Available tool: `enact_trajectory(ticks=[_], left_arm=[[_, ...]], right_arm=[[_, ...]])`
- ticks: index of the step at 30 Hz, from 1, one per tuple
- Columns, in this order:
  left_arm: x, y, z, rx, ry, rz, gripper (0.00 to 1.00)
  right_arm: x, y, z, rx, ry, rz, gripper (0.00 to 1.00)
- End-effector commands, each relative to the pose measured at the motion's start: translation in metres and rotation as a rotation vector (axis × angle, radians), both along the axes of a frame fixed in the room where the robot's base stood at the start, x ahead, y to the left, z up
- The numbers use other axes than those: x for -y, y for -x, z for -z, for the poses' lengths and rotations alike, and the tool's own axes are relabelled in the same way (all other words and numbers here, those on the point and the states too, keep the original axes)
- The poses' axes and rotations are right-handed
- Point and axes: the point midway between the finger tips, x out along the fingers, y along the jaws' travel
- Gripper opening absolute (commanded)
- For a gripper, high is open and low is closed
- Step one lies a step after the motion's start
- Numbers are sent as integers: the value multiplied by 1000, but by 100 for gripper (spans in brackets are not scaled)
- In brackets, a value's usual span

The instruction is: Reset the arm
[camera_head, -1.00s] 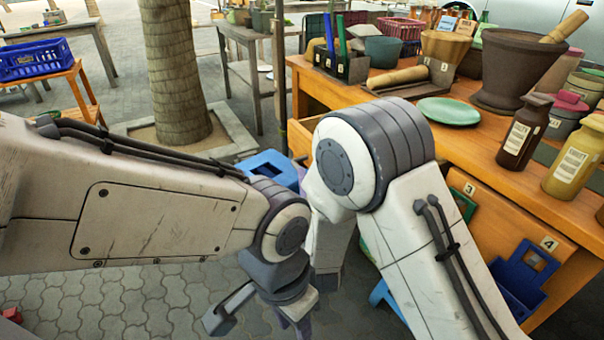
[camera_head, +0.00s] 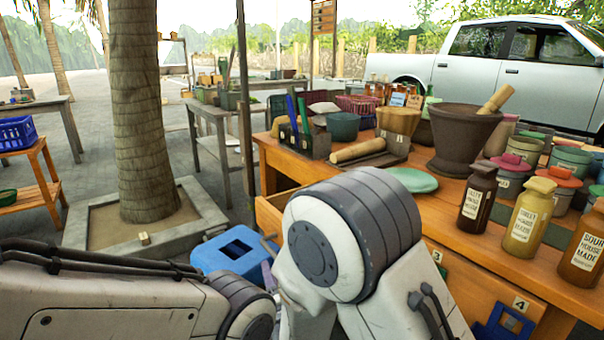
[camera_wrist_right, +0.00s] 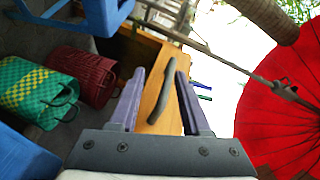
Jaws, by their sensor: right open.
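My right arm fills the lower middle of the head view, bent at a big white and grey joint. Its gripper (camera_head: 268,275) is mostly hidden behind that joint; only a purple finger part shows. In the right wrist view the right gripper (camera_wrist_right: 160,73) is open, its two purple fingers apart. A wooden drawer front with a dark curved handle (camera_wrist_right: 168,92) appears between the fingers; I cannot tell how far beyond them it is. My left arm crosses the bottom left of the head view, and its gripper is out of frame.
An orange wooden table (camera_head: 440,215) stands at right with a dark mortar (camera_head: 462,140), a green plate (camera_head: 412,180) and labelled bottles (camera_head: 478,195). A blue stool (camera_head: 232,252) stands beside a partly open drawer. The wrist view shows woven baskets (camera_wrist_right: 35,90) and a red umbrella (camera_wrist_right: 285,120).

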Motion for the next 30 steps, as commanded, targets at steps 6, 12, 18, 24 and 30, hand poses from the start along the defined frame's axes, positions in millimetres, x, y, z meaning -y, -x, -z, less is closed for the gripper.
enact_trajectory(ticks=[6,12,18,24,30], left_arm=[[0,0,-3,0,0,0,40],[0,0,-6,0,0,0,40],[0,0,-8,0,0,0,40],[0,0,-7,0,0,0,40],[0,0,0,0,0,0,40]], right_arm=[[-9,33,3,-227,334,-205,47],[3,95,5,-387,676,-491,47],[41,168,0,-498,999,-816,47],[81,224,-7,-563,1206,-1063,47],[114,270,-10,-617,1319,-1247,47]])
